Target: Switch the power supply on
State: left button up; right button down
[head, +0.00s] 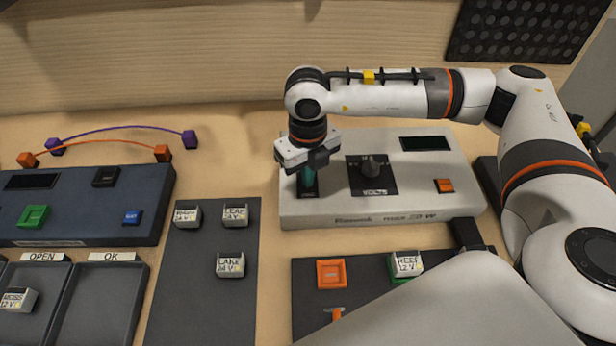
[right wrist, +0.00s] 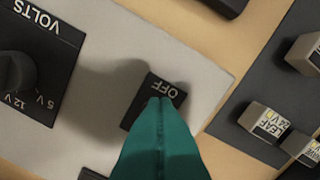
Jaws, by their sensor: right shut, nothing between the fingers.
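The power supply (head: 420,172) is a light grey box at the back centre, with a dark display (head: 425,143), a VOLTS knob (head: 371,167) and an orange button (head: 444,186). My right gripper (head: 307,188) points down over its left part. In the right wrist view its teal fingers (right wrist: 160,104) are together and empty, with the tips at a black plate marked OFF (right wrist: 154,92). I cannot tell whether they touch it. The fingers hide what lies beyond the plate. The VOLTS panel (right wrist: 45,45) also shows there. My left gripper is not in view.
A dark mat (head: 200,290) left of centre holds several labelled blocks. A dark blue console (head: 100,185) and grey OPEN and OK trays (head: 100,300) are at the left. A front panel (head: 305,270) has an orange square (head: 331,273) and a REEF block (head: 407,263).

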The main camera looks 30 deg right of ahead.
jog(key=shift+r, duration=0.2)
notch_tip(320, 180, up, 7)
jog(key=p, duration=0.3)
jog(key=shift+s+a+f, duration=0.15)
jog(key=shift+s, duration=0.2)
dwell(0.3)
dwell(0.4)
